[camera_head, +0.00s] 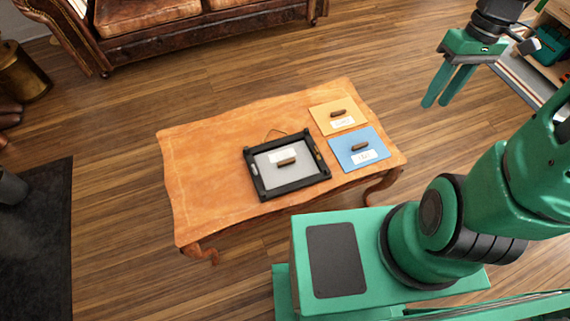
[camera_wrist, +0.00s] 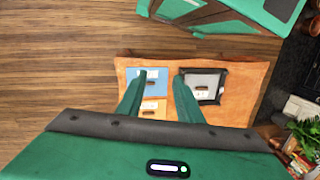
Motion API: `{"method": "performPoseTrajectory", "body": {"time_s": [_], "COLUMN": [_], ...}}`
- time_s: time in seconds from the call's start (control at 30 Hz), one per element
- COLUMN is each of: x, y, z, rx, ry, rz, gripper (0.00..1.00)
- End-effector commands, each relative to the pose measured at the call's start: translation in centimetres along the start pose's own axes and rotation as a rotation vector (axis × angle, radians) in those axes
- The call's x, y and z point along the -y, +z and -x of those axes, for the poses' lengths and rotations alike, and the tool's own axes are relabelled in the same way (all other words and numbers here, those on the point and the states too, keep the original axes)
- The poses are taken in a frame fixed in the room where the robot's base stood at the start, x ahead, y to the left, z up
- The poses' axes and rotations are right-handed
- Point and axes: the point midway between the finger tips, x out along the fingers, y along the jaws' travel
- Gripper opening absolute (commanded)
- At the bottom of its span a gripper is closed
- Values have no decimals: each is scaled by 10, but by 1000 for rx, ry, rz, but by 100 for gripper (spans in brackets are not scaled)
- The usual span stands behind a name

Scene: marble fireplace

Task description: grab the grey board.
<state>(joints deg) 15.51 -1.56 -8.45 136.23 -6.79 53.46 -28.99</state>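The grey board (camera_head: 303,173) lies inside a black rectangular frame (camera_head: 292,189) on the wooden table (camera_head: 205,180). It has a brown handle (camera_head: 287,161) and a white label. The grey board also shows in the wrist view (camera_wrist: 197,79), right of my fingers. My gripper (camera_head: 436,105) is high up, to the right of the table and apart from everything. Its two green fingers are spread with nothing between them, as the wrist view also shows (camera_wrist: 160,78).
A blue board (camera_head: 345,145) and an orange-yellow board (camera_head: 325,118), each with a brown handle and label, lie right of the frame. A leather sofa (camera_head: 150,35) stands behind. The table's left part is clear. Shelves (camera_head: 548,55) stand at far right.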

Motion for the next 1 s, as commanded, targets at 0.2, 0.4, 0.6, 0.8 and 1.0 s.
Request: {"method": "performPoseTrajectory", "body": {"time_s": [0.2,0.4,0.6,0.8,1.0], "x": [3,14,30,52,80], "y": [-56,-99,-135,-162,-180], "z": [-46,-96,-150,-207,-263], "rx": [25,5,-57,-165,-322], "ry": [-108,-226,-359,-496,-625], "rz": [306,577,828,1055,1251], "gripper": [33,33,33,33,33]}}
